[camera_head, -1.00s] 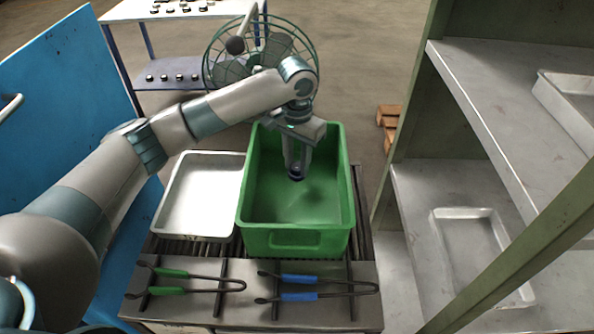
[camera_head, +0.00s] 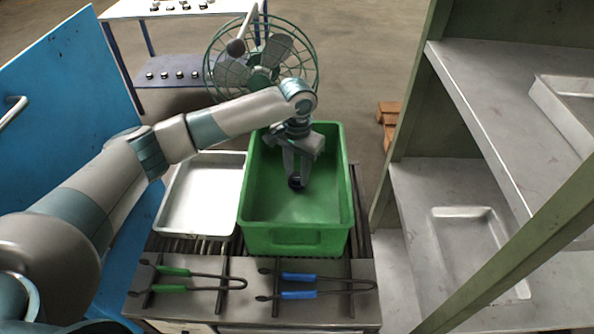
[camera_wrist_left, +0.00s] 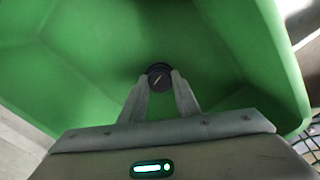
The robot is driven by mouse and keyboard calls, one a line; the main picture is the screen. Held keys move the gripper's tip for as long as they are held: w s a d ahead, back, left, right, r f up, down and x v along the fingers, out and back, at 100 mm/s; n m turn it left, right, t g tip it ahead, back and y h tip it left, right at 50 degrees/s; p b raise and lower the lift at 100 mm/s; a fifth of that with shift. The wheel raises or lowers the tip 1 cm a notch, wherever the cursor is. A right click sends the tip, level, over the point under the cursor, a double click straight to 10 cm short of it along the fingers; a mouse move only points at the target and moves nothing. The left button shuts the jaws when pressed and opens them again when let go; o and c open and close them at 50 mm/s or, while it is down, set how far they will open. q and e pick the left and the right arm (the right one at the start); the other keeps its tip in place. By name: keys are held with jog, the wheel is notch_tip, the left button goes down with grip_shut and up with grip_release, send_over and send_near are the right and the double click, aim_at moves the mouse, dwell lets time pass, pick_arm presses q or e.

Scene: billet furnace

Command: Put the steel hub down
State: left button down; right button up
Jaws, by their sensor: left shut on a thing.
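The steel hub (camera_head: 296,182) is a small dark round piece held at the tips of my left gripper (camera_head: 297,176). In the left wrist view the hub (camera_wrist_left: 159,76) sits between the two fingertips of the left gripper (camera_wrist_left: 160,84), which is shut on it. The gripper points down inside the green crate (camera_head: 295,239), within its walls. I cannot tell whether the hub touches the crate's floor. My right gripper does not show.
A white tray (camera_head: 170,213) stands left of the crate. Green-handled tongs (camera_head: 173,272) and blue-handled tongs (camera_head: 299,277) lie in front. A green fan (camera_head: 262,60) stands behind. A shelf with metal trays (camera_head: 437,248) is at the right. The crate's floor looks otherwise empty.

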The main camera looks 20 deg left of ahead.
aim_at(297, 176)
pick_arm(q)
jog(key=c, duration=1.3)
grip_release()
jog(key=shift+c, duration=0.2)
notch_tip(297, 176, up, 6)
jog(key=shift+b, duration=1)
jog(key=shift+r, duration=0.8)
